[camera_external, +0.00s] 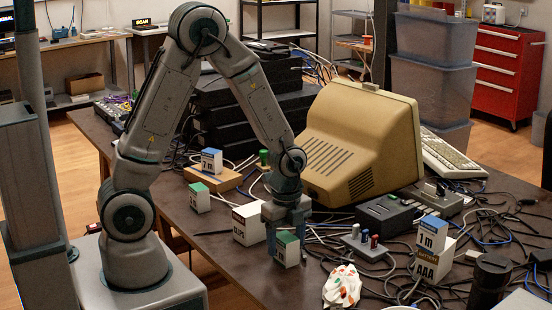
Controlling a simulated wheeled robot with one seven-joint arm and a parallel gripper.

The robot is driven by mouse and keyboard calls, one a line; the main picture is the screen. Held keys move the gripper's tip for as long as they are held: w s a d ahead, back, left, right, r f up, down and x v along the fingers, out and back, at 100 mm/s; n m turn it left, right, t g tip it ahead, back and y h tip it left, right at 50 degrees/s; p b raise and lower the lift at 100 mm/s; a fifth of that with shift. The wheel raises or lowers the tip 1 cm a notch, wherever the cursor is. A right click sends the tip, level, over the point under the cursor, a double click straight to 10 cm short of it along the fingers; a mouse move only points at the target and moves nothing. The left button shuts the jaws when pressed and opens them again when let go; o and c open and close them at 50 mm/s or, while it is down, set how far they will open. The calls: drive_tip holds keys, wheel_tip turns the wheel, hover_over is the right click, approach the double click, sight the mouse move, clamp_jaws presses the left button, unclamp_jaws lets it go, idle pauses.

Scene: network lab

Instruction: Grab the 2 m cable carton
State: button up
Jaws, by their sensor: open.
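My gripper (286,226) points straight down over the table and is open. A small white carton with a green top (288,250) is right at its fingertips; I cannot tell whether it stands between the fingers or just in front of them. A white carton with a dark red label (246,226) stands just left of the gripper. A blue-topped white carton (211,161) stands on a wooden block further back, its print too small to read surely. Another blue-topped carton (433,234), marked "1 m", sits on a white AAA battery box (432,264) at the right.
A beige monitor (361,143) stands behind the gripper. Another green-topped carton (199,198) is at the left. A black box (385,215), a grey block with coloured pegs (368,246), a crumpled white wrapper (342,286) and a dark cylinder (489,282) stand among tangled cables on the right.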

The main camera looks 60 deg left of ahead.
drive_tip(key=c, duration=1.1)
drive_tip(key=shift+r, duration=0.1)
drive_tip(key=shift+c, duration=0.2)
